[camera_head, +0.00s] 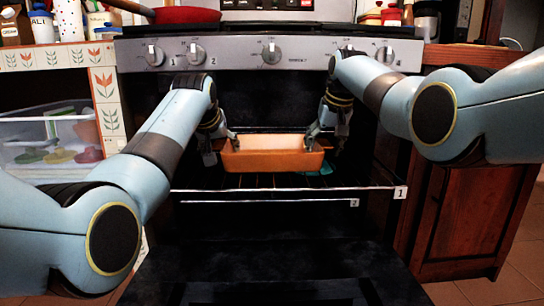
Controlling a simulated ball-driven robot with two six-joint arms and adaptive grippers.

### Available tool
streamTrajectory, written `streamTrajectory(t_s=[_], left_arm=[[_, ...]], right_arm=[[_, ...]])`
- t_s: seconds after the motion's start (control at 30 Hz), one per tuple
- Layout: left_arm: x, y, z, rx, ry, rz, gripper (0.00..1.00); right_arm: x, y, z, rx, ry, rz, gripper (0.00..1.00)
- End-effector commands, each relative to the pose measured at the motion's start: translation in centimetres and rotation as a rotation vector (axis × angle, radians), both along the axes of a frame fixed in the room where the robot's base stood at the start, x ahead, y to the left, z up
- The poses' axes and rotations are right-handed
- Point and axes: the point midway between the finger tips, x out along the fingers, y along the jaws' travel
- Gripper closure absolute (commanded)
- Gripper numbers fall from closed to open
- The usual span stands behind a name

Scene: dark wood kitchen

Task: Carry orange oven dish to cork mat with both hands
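The orange oven dish (272,160) is inside the open oven, at or just above the upper rack (290,189); I cannot tell if it touches the rack. My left gripper (231,142) is at the dish's left end and my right gripper (313,138) is at its right end. Both fingertips reach the dish's end rims, but they are too small and dark to show whether they are closed on it. I cannot clearly make out the cork mat in this view.
The oven door (270,272) is folded down in front. A lower rack sits under the upper one. Above is the control panel (250,53) with knobs. A red pan (185,14) is on the stove. A clear bin (50,140) stands left; wooden cabinets (475,220) stand right.

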Motion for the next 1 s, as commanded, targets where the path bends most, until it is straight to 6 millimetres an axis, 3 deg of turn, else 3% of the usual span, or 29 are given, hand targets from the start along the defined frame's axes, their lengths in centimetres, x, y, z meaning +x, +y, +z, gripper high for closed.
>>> streamTrajectory(t_s=[0.03,0.43,1.0], left_arm=[[-0.01,0.0,-0.01,0.0,0.0,0.0,0.49],[-0.03,0.04,-0.03,0.001,0.001,0.0,1.0],[0.06,0.23,0.73,0.006,-0.008,0.002,1.0]], right_arm=[[0.0,-0.01,0.0,0.0,0.0,0.0,0.49],[0.0,-0.11,-0.02,-0.002,0.0,-0.001,1.0],[0.11,-0.42,0.7,-0.007,-0.007,-0.004,1.0]])
